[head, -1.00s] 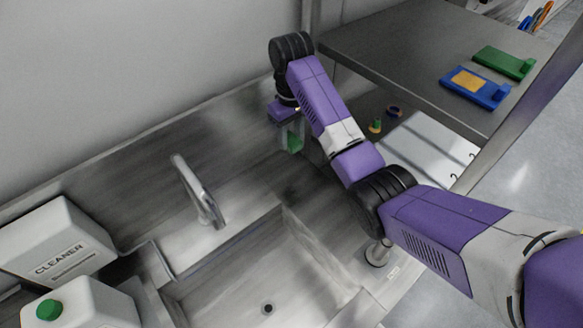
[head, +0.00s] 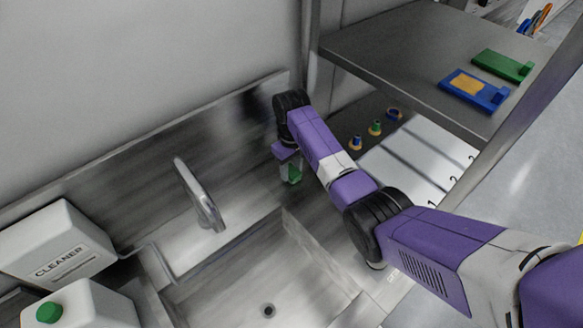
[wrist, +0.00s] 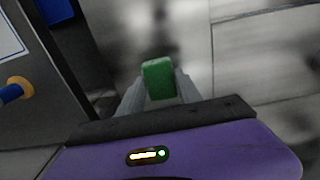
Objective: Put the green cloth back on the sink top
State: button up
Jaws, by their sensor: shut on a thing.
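The green cloth (head: 294,176) is a small folded block between the grey fingers of my gripper (head: 289,170). It is held at the right end of the steel sink top (head: 250,190), behind and to the right of the basin. In the wrist view the cloth (wrist: 159,79) sits between the two fingertips of my gripper (wrist: 158,88), which is shut on it. Whether the cloth touches the steel surface cannot be told.
The basin (head: 260,275) and tap (head: 200,195) are left of my gripper. White cleaner containers (head: 60,245) stand at the far left. A raised shelf (head: 400,50) with a blue holder (head: 475,90) and a green holder (head: 503,65) is at the right. Small coloured pieces (head: 375,128) lie below it.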

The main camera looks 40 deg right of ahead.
aim_at(292, 171)
jog(key=shift+f, duration=0.2)
jog(key=o, duration=1.3)
notch_tip(292, 171, up, 12)
jog(key=shift+r, duration=0.2)
